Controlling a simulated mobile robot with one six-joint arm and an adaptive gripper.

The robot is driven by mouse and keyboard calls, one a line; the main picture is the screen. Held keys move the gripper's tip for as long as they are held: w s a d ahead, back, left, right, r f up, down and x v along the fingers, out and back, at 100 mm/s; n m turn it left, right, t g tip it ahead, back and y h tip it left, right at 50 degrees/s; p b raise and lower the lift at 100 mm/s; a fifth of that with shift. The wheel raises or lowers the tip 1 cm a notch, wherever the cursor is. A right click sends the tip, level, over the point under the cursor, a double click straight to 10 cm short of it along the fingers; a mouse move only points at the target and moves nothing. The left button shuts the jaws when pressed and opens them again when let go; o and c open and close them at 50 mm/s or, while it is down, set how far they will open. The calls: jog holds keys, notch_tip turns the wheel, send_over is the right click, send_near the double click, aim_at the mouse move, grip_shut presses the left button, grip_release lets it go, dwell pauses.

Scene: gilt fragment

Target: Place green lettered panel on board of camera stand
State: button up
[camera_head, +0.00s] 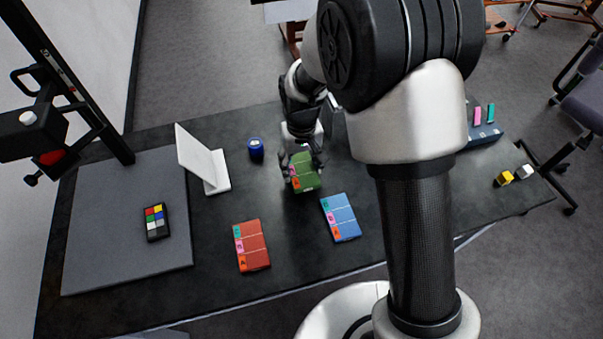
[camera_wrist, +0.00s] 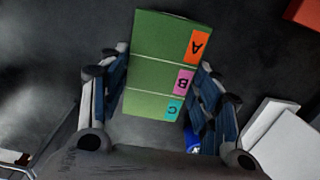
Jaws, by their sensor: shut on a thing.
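The green lettered panel (camera_head: 305,178) is in my gripper (camera_head: 303,165) over the middle of the black table. In the wrist view the panel (camera_wrist: 155,70) sits between the two fingers (camera_wrist: 155,95), with orange A, pink B and teal C tabs along its right side. The fingers are shut on its side edges. I cannot tell whether the panel touches the table. The camera stand is at the left, with a grey board (camera_head: 105,250) and a black column (camera_head: 75,85) carrying a camera head (camera_head: 35,125). A colour checker card (camera_head: 156,222) lies on the board.
A red panel (camera_head: 254,248) and a blue panel (camera_head: 344,218) lie in front of my gripper. A white upright plate (camera_head: 200,158) and a blue jar (camera_head: 256,150) stand between my gripper and the board. Yellow (camera_head: 504,179) and white (camera_head: 525,171) blocks lie far right.

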aim_at(301, 169)
jog(key=shift+f+b, duration=0.4)
jog(key=shift+f, duration=1.3)
jog(key=shift+f, duration=0.2)
jog(key=o, duration=1.2)
jog(key=shift+r, duration=0.15)
notch_tip(301, 169, up, 12)
jog(key=p, duration=0.3)
jog(key=shift+r+p, duration=0.1)
jog(key=shift+p, duration=0.25)
